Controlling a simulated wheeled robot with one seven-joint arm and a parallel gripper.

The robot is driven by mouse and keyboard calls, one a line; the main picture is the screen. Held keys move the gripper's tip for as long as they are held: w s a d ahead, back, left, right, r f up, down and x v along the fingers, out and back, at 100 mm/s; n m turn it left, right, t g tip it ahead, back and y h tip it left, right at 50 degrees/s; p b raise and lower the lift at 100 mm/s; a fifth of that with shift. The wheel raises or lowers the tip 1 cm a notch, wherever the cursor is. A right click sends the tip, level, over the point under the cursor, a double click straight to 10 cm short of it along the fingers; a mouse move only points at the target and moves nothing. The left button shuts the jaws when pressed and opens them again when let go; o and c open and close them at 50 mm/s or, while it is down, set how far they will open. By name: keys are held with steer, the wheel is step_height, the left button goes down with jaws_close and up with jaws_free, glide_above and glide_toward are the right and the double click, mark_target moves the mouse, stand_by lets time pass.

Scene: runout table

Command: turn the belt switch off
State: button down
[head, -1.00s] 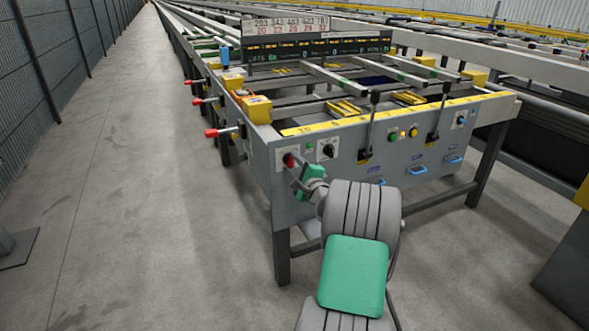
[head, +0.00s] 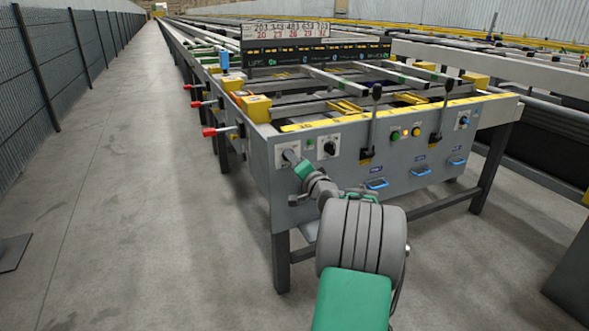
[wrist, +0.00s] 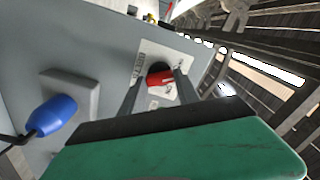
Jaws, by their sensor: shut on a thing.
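A red rotary switch knob (wrist: 157,82) on a white labelled plate (wrist: 141,65) shows in the wrist view. My gripper (wrist: 161,84) is shut on this knob, one finger on each side. The labels are too small to read, so I cannot tell the switch position. In the head view my gripper (head: 293,160) reaches the white plate (head: 281,148) at the left end of the table's front panel and hides the knob.
A black rotary switch (head: 330,148) sits just right. Further right are levers (head: 370,125), lit buttons (head: 405,133) and blue handles (head: 377,184). Red-tipped handles (head: 209,132) stick out from the table's left side.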

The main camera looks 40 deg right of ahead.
steer(key=shift+f+n+b, duration=0.1)
steer(key=shift+n+b, duration=0.7)
steer(key=shift+n, duration=0.4)
steer(key=c, duration=0.9)
jaws_free()
steer(key=shift+s, duration=0.1)
steer(key=p+v, duration=0.2)
steer(key=v, duration=0.5)
steer(key=shift+s+a, duration=0.15)
steer(key=shift+s, duration=0.15)
